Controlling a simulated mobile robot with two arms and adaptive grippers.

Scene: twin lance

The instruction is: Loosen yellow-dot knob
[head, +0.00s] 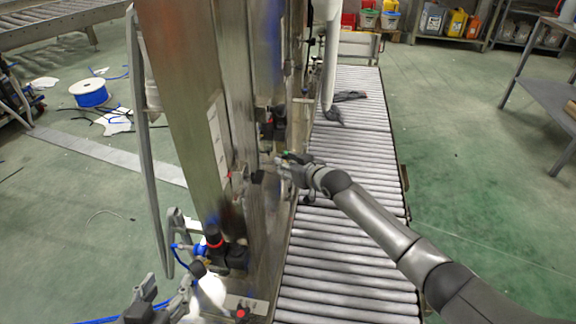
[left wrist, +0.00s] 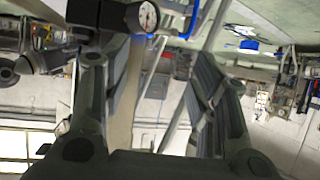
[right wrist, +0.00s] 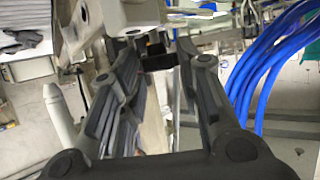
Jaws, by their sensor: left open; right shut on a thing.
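My right gripper (head: 281,166) reaches in from the right to the side of the steel machine column (head: 185,90). It is shut on a small dark knob (right wrist: 157,58), which shows between the fingertips in the right wrist view. No yellow dot can be made out on it; the fingers hide part of it. My left gripper (head: 165,294) is low at the left, open and empty.
A roller conveyor (head: 345,240) runs behind the column, with a dark object (head: 348,96) on it. A round gauge (left wrist: 142,17) shows close to my left fingers. A grey bent tube (head: 143,160) stands left of the column. Green floor (head: 460,120) is free at the right.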

